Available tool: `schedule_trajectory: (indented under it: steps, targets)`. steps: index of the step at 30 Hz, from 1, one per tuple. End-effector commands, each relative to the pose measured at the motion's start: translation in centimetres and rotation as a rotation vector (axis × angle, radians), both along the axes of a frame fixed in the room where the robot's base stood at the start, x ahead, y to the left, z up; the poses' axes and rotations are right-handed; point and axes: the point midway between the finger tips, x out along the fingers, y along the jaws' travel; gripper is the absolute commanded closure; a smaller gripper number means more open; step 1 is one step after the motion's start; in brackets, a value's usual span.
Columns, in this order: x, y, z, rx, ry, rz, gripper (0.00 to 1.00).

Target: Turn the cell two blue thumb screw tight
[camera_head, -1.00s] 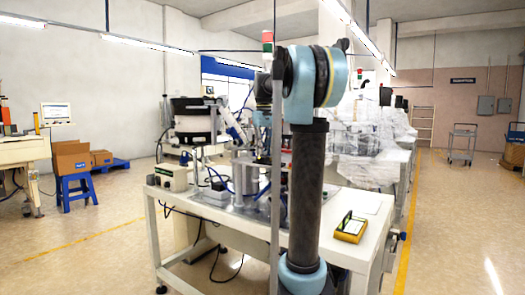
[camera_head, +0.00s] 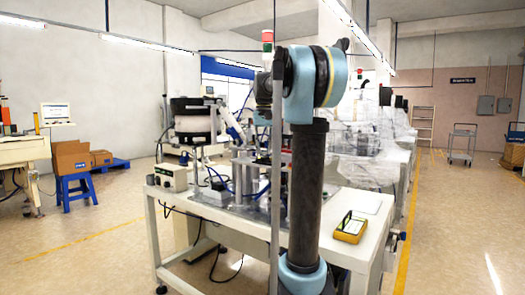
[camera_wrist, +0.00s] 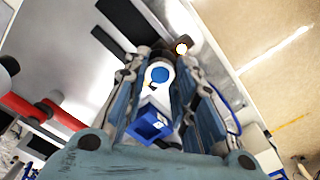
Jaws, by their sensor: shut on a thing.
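A round blue knob with a pale rim, which I take as the blue thumb screw (camera_wrist: 160,74), shows in the wrist view between the tips of my fingers. My gripper (camera_wrist: 158,80) is shut on it, one finger on each side. I cannot tell from this view how far the screw is turned in. In the head view my arm stands in front of the work cell, and my gripper and the screw cannot be made out there.
A square blue part (camera_wrist: 148,124) lies below the knob in the wrist view. In the head view, the white bench (camera_head: 225,232) carries fixtures, a control box (camera_head: 168,177) and a yellow meter (camera_head: 350,228). A red cylinder (camera_wrist: 60,113) is at the left in the wrist view.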

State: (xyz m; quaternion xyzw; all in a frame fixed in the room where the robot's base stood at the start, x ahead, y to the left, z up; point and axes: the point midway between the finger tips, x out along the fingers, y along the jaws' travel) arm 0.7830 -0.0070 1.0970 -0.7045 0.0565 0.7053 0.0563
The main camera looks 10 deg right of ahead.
Motion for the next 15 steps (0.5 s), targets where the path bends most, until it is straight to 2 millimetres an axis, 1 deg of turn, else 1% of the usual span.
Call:
schedule_trajectory:
  steps: [10, 11, 12, 13, 15]
  targets:
    - [0.07, -0.02, 0.04, 0.000, -0.002, -0.002, 0.99]
    - [0.07, -0.02, 0.04, 0.000, -0.002, -0.002, 0.71]
    - [0.07, -0.02, 0.04, 0.000, -0.002, -0.002, 0.61]
    - [0.06, -0.02, 0.04, 0.000, -0.001, -0.002, 0.55]
    - [0.05, -0.01, 0.03, 0.000, -0.001, -0.002, 0.54]
